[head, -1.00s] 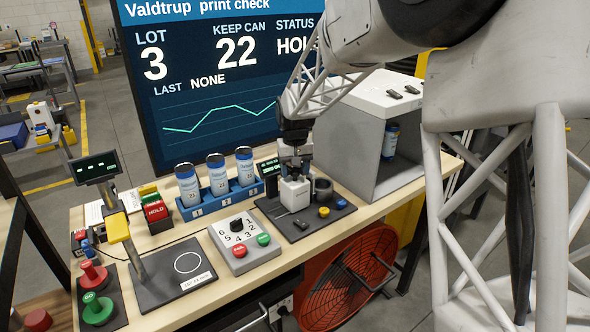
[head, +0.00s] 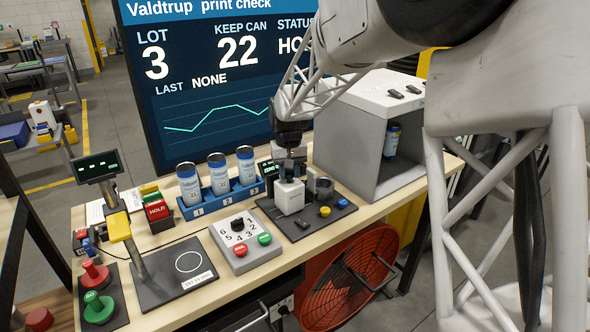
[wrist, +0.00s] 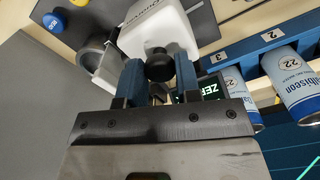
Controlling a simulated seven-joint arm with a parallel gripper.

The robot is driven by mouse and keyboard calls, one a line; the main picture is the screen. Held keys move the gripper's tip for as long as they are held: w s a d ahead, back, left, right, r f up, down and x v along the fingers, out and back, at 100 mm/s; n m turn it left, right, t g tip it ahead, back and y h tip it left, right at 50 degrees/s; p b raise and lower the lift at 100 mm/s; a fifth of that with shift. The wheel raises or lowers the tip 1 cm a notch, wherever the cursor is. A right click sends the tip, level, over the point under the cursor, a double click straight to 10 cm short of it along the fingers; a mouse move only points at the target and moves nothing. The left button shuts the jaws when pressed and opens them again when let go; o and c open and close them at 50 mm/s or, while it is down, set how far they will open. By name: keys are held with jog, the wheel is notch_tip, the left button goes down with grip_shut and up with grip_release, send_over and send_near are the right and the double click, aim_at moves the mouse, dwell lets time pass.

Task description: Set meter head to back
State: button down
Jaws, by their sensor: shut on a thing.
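The meter head, a white block (head: 290,198) with a black knob on it, stands on the dark mat (head: 303,232) at the middle right of the bench. It also shows in the wrist view (wrist: 155,28). My gripper (head: 289,170) reaches down from above. In the wrist view its two blue fingers (wrist: 158,76) are shut on the black knob (wrist: 159,64). The fingers hide part of the head, and I cannot tell whether its underside touches the mat.
A dark cup (head: 324,188) stands close to the head's right. A small display (head: 270,170) and a blue rack (head: 220,201) with printed cans stand behind and left. A grey booth (head: 350,150) rises at right. The numbered dial box (head: 245,245) sits at front left.

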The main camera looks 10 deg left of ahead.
jog(key=shift+s+a, duration=0.3)
jog(key=c, duration=0.8)
grip_release()
jog(key=shift+r, duration=0.1)
jog(key=shift+r, duration=3.75)
jog(key=shift+r, duration=0.1)
